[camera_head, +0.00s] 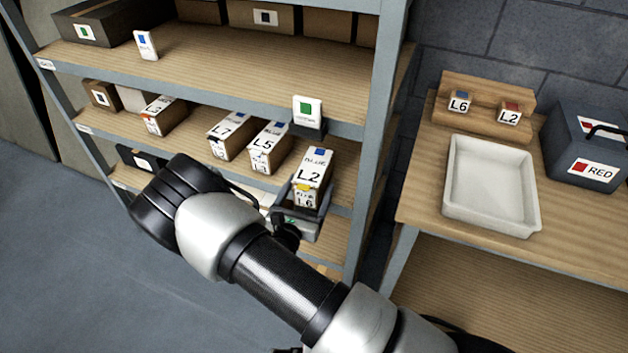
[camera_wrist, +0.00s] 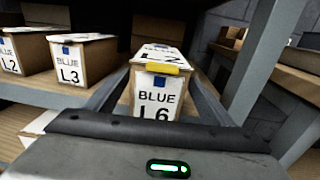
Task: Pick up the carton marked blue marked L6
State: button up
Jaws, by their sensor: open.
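The carton marked blue L6 (camera_wrist: 155,105) stands on the middle shelf at its right end. Its front label reads BLUE L6 with a blue square and a yellow strip above. Its top label reads L2 in the head view (camera_head: 310,172). My gripper (camera_head: 306,190) is open at the carton's front, with one finger along each side; it also shows in the wrist view (camera_wrist: 160,82). I cannot tell whether the fingers touch the carton. The lower part of its front is hidden by the gripper body.
Cartons topped L5 (camera_head: 267,146) and L7 (camera_head: 229,135) stand to the left on the same shelf. A grey shelf post (camera_head: 373,130) is close on the right. A white tray (camera_head: 490,228) sits on the side table.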

jog(key=x, duration=0.5)
jog(key=shift+w+a+r, duration=0.1)
jog(key=shift+w, duration=0.1)
jog(key=shift+r, duration=0.1)
grip_shut()
